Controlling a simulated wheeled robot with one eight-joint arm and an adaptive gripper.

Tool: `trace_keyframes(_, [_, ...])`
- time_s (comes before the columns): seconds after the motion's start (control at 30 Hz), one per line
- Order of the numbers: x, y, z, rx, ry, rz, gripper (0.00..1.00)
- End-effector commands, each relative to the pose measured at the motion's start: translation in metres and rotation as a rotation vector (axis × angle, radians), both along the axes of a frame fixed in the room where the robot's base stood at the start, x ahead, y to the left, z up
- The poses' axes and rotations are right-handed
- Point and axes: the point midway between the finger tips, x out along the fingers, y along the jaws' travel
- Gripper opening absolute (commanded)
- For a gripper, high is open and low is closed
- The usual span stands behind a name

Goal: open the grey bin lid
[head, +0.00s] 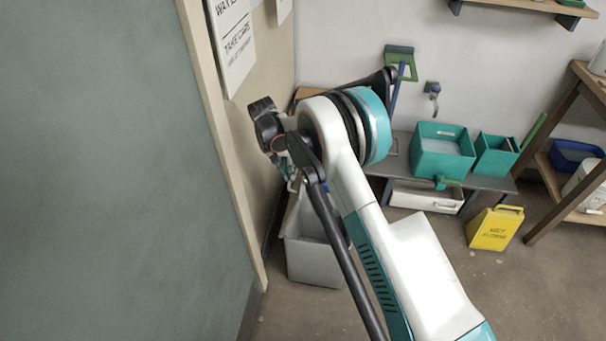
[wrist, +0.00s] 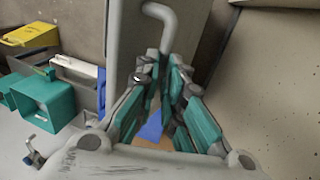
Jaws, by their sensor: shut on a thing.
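The grey bin (head: 314,262) stands on the floor against the wall, behind my arm in the head view. My arm covers much of its top, so I cannot tell there how far the lid is raised. In the wrist view a grey panel (wrist: 140,38), part of the bin or its lid, stands beyond the fingers. A grey bent bar (wrist: 161,14), apparently the lid's handle, runs down between them. My gripper (wrist: 166,75) is shut on this handle. In the head view the gripper (head: 291,180) is mostly hidden behind my own wrist.
A large grey-green panel (head: 105,170) fills the left. A low bench (head: 493,183) carries a teal bucket (head: 443,152) and a smaller teal one (head: 495,156). Floor is clear beside the bin.

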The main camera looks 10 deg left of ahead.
Motion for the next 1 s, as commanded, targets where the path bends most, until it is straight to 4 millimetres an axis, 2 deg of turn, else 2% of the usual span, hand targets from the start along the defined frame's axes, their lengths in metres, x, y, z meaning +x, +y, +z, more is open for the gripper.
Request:
trace_keyframes(0.03, [-0.0066, 0.0139, -0.0178, 0.005, 0.007, 0.011, 0.0])
trace_keyframes(0.23, [-0.0064, 0.0214, -0.0175, -0.028, 0.009, 0.009, 0.0])
trace_keyframes(0.63, [-0.0066, 0.0223, -0.0173, -0.035, 0.01, 0.008, 0.0])
trace_keyframes(0.67, [-0.0066, 0.0223, -0.0173, -0.035, 0.01, 0.008, 0.13])
trace_keyframes(0.73, [-0.0064, 0.0223, -0.017, -0.036, 0.009, 0.009, 0.29])
trace_keyframes(0.77, [-0.0062, 0.022, -0.0165, -0.036, 0.009, 0.009, 0.31])
trace_keyframes(1.0, [-0.0046, 0.019, -0.0118, -0.039, 0.01, 0.005, 0.31])
